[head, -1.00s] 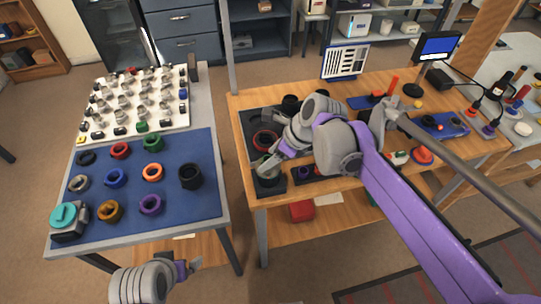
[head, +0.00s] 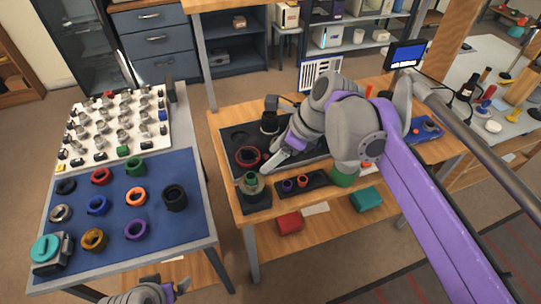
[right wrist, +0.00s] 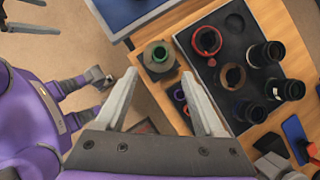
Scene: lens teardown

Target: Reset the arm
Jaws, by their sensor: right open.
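My right gripper (head: 268,169) reaches over the front left of the wooden workbench (head: 226,150). In the right wrist view its two fingers (right wrist: 160,76) are wide apart, with nothing between them. A green-ringed part (head: 251,184) on a dark square base lies just beyond the fingertips; it also shows in the wrist view (right wrist: 160,53). My left gripper (head: 180,287) is mostly cut off at the bottom of the head view. Its two fingers (right wrist: 32,15) show apart at the upper left of the wrist view.
A dark tray (right wrist: 212,72) holds a red ring (right wrist: 207,41) and black lens barrels (right wrist: 267,53). A small dark tray (head: 318,182) holds little rings. The left table has a blue mat (head: 117,190) with coloured rings and a white board (head: 91,150) with several parts.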

